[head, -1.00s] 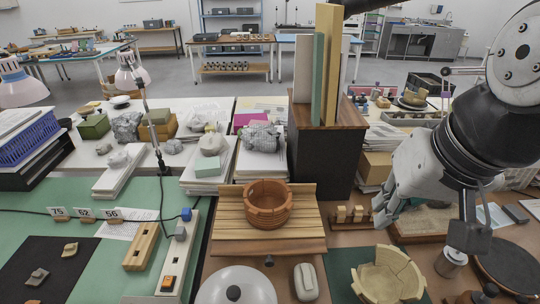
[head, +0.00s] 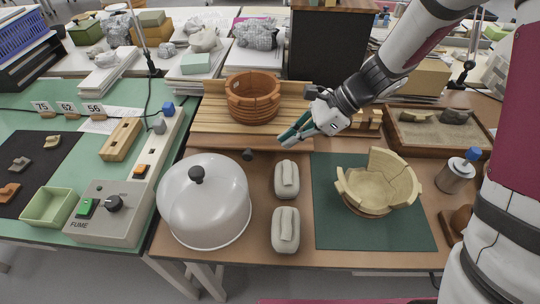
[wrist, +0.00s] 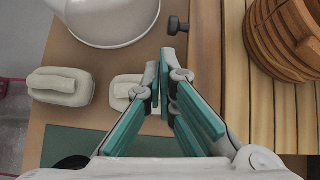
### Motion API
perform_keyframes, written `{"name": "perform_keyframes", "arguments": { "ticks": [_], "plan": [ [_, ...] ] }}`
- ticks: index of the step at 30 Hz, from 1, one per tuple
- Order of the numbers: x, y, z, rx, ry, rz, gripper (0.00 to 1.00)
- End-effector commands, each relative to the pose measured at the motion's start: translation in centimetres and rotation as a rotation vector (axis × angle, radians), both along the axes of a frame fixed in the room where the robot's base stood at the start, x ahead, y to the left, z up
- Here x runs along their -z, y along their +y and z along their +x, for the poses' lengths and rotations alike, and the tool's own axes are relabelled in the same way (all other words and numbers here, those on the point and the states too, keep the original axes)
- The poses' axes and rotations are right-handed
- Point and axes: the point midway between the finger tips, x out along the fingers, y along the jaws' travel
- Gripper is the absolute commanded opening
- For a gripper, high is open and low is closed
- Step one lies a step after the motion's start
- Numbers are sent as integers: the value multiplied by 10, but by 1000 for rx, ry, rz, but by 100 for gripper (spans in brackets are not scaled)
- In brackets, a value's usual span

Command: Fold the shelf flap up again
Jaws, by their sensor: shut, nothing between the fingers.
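The slatted wooden shelf flap (head: 215,122) lies about level at the back of the brown table, with a dark round knob (head: 248,154) at its front edge. The knob also shows in the wrist view (wrist: 177,25), just beyond my fingertips. A terracotta pot built of sherds (head: 253,98) appears to stand on the slats. My gripper (head: 283,138) is shut and empty, its teal fingers pointing left over the flap's front right corner, close to the knob. In the wrist view my fingertips (wrist: 164,58) meet, apart from the knob.
A white dome lid (head: 205,205) stands in front of the flap. Two wrapped grey blocks (head: 286,180) lie beside it. A pale, partly assembled bowl (head: 378,185) sits on a dark green mat (head: 335,230). A dark cabinet (head: 325,45) rises behind.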

Motion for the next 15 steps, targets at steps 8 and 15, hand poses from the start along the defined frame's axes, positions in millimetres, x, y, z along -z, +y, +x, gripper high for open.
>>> {"name": "perform_keyframes", "arguments": {
  "ticks": [8, 15],
  "plan": [
    [37, 9, 15, 91, 83, 36, 0],
    [61, 33, 14, 87, 85, 35, 0]
  ]
}}
